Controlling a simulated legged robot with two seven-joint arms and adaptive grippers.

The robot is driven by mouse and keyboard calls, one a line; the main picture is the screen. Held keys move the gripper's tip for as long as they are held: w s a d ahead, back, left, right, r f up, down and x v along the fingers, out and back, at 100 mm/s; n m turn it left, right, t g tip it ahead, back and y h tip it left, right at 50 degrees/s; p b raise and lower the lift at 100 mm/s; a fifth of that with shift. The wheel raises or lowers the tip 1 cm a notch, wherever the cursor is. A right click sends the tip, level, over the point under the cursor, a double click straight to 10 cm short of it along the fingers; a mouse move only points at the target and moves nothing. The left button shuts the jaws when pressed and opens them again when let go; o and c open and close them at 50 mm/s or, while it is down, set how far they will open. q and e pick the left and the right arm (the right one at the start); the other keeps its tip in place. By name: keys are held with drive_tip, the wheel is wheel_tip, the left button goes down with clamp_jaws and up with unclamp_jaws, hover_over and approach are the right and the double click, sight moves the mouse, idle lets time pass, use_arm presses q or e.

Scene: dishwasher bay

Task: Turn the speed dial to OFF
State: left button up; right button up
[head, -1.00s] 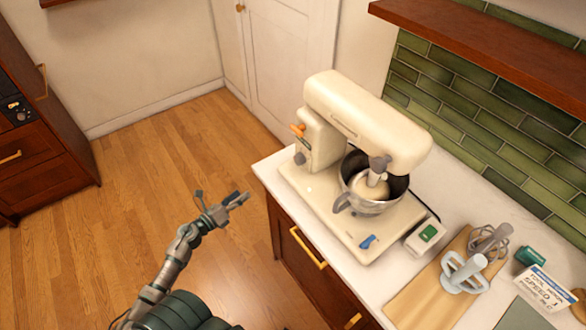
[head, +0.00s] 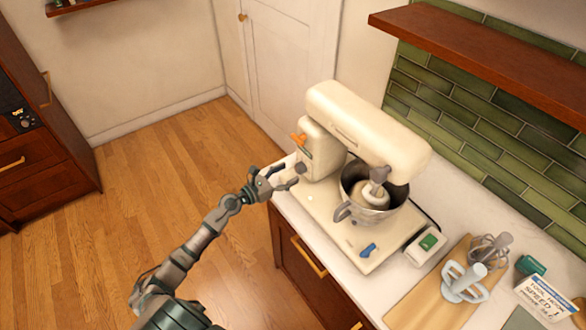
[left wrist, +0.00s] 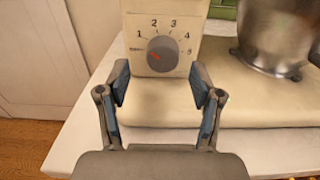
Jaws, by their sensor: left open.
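The cream stand mixer (head: 365,125) stands on the white counter. Its grey speed dial (left wrist: 162,54) faces me in the left wrist view, ringed by the numbers 1 to 5. A reddish mark shows on the dial's left side; the label there is too small to read surely. In the head view the dial (head: 301,168) is a small grey knob on the mixer's left end. My left gripper (head: 292,178) is open and empty just in front of it. In the left wrist view its fingers (left wrist: 159,80) stand apart on either side below the dial, apparently not touching it.
A metal bowl (head: 352,200) sits on the mixer base. An orange lever (head: 299,139) is above the dial and a blue lever (head: 368,249) is on the base. A small box with a green panel (head: 429,242), whisk and paddle attachments (head: 465,282) and a card (head: 545,299) lie to the right.

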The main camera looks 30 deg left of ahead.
sight(298, 169)
use_arm(q)
drive_tip(key=shift+d+x, duration=0.2)
drive_tip(key=shift+x, duration=1.5)
use_arm(e)
drive_tip(key=shift+s+d+f, duration=0.2)
drive_tip(key=shift+s+d, duration=0.05)
drive_tip(key=shift+s, duration=0.45)
use_arm(q)
drive_tip(key=shift+s+a, duration=0.1)
drive_tip(key=shift+a, duration=0.1)
drive_tip(key=c, duration=1.1)
drive_tip(key=shift+r, duration=0.1)
